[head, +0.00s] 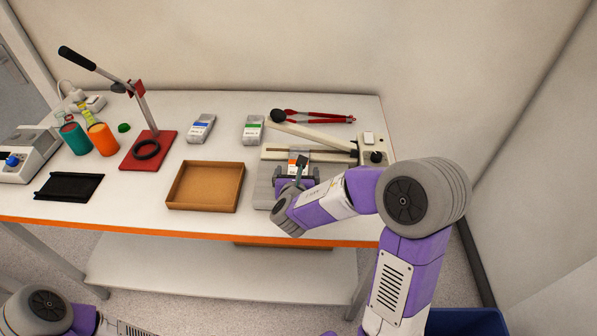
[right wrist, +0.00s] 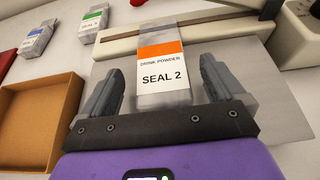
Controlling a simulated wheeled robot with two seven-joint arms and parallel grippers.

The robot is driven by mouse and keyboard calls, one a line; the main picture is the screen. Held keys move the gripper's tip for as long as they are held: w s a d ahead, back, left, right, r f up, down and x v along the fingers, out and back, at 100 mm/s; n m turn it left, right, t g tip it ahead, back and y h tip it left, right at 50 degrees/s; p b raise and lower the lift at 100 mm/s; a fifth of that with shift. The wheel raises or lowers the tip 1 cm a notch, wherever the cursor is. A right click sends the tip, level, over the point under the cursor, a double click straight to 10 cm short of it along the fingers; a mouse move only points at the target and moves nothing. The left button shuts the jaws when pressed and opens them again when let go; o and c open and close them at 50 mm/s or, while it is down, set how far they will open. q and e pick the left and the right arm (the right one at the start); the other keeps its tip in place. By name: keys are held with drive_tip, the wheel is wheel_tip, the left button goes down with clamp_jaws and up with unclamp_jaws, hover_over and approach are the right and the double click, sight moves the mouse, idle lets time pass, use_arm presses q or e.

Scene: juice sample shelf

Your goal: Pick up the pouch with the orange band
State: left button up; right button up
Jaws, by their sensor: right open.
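The pouch with the orange band (right wrist: 162,75) lies on a grey plate, its label reading "DRINK POWDER SEAL 2". In the head view the pouch (head: 298,156) is partly hidden by my right gripper (head: 297,172). In the right wrist view my right gripper (right wrist: 160,66) is open, with one finger on each side of the pouch and a gap at both sides. The pouch's near end is hidden behind the gripper body. My left arm shows at the lower left of the head view, but its gripper does not.
A sealer with a long cream arm (head: 315,136) stands beyond the pouch. Blue-band (head: 201,128) and green-band (head: 252,128) pouches lie further left. An empty brown tray (head: 205,187) is left of the gripper. Red-handled tongs (head: 320,117) lie at the back.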

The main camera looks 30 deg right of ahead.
drive_tip(key=shift+x, duration=1.5)
drive_tip(key=shift+s, duration=0.1)
drive_tip(key=c, duration=1.2)
drive_tip(key=shift+r, duration=0.1)
